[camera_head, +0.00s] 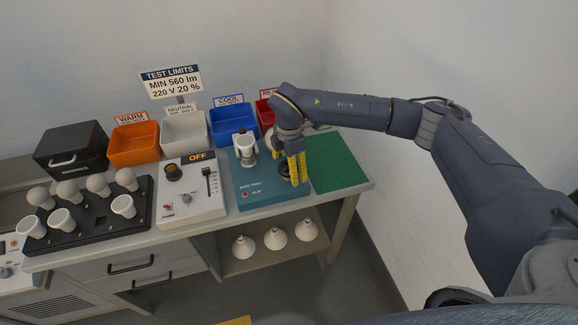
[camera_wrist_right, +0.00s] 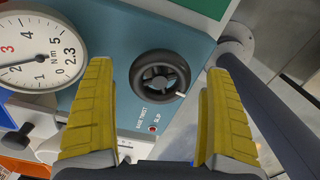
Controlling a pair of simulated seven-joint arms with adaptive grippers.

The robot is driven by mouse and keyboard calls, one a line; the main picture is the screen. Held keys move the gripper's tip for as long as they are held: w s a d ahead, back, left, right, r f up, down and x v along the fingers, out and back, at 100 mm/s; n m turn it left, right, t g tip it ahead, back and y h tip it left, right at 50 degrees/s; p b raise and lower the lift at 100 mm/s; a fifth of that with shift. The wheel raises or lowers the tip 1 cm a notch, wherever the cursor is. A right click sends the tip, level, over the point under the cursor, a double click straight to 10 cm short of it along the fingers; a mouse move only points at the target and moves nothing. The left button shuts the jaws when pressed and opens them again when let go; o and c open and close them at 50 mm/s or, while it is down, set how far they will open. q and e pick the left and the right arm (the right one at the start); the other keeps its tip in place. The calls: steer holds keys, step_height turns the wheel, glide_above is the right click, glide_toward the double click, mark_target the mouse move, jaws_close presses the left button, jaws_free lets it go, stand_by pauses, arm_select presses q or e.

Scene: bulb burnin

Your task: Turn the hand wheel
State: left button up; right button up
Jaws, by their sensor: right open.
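The hand wheel (camera_wrist_right: 158,77) is a small black spoked wheel with a short handle, on the blue-teal test unit (camera_head: 245,188). In the head view the wheel (camera_head: 284,169) is partly hidden by my fingers. My right gripper (camera_head: 299,178) is open above the unit, its yellow fingers pointing down. In the right wrist view the wheel lies between the two spread fingers, with a gap visible on each side. I cannot tell how far above the wheel the fingertips are. A round torque dial (camera_wrist_right: 38,48) marked Nm is on the same unit. My left gripper is out of view.
A grey control box (camera_head: 190,201) with an OFF display stands left of the unit. A black rack (camera_head: 95,222) of bulbs is farther left. Orange (camera_head: 134,145), white and blue (camera_head: 233,122) bins line the back. A green mat (camera_head: 335,160) is clear at right.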

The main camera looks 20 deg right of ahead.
step_height(320, 180, up, 12)
stand_by(0.6)
stand_by(0.4)
